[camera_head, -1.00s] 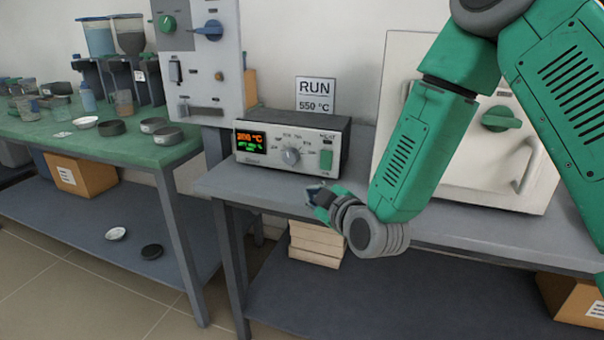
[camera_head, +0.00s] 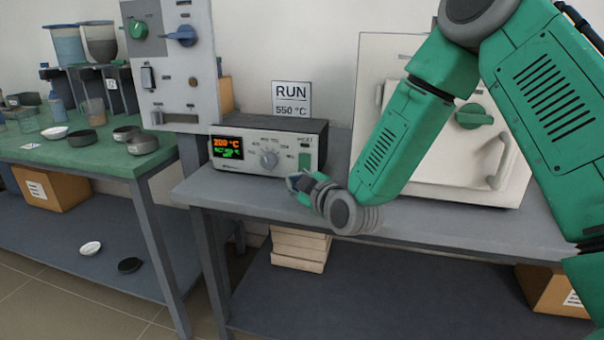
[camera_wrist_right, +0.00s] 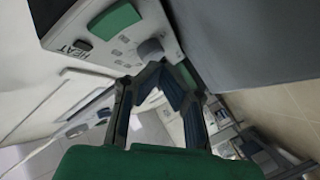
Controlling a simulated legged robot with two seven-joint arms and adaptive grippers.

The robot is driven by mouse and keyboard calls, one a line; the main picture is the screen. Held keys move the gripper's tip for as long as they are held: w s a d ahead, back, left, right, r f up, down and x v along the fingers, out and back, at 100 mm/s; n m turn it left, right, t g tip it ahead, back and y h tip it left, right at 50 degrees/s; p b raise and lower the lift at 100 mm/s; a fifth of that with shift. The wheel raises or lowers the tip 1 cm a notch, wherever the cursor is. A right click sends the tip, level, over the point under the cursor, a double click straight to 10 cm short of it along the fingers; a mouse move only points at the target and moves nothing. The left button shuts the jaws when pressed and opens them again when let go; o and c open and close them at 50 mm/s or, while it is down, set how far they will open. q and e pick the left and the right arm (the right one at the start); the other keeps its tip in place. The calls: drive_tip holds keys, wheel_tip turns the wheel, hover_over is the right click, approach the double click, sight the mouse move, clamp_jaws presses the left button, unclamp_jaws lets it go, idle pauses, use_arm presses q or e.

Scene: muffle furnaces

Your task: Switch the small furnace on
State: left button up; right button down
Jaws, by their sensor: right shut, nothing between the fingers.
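The control box (camera_head: 262,147) stands on the grey bench. Its display (camera_head: 228,147) is lit, with an orange reading that looks like 200 °C and green text below. A grey dial (camera_head: 269,159) sits mid-front. A green switch (camera_head: 305,161) is at its right under the word HEAT; the switch also shows in the right wrist view (camera_wrist_right: 113,20). A white furnace (camera_head: 420,165) with a green handle stands to the right, partly hidden by my right arm. My right gripper (camera_head: 296,182) is shut and empty, just below and in front of the switch; contact is unclear. My left gripper is out of view.
A sign (camera_head: 291,98) reading RUN 550 °C stands behind the box. A wall panel (camera_head: 172,75) with green and blue knobs is to the left. A green-topped table (camera_head: 85,150) at left holds dishes and jars. The bench front left of my gripper is clear.

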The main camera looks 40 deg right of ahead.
sight(304, 163)
drive_tip(key=w+d, duration=0.2)
drive_tip(key=d, duration=0.1)
drive_tip(key=shift+f, duration=0.35)
drive_tip(key=shift+w+d, duration=0.1)
drive_tip(key=shift+w, duration=0.1)
drive_tip(key=shift+d, duration=0.1)
idle(0.5)
drive_tip(key=shift+w, duration=0.1)
idle(0.4)
drive_tip(key=shift+w+d+r, duration=0.1)
drive_tip(key=shift+w+d, duration=0.05)
drive_tip(key=shift+d, duration=0.05)
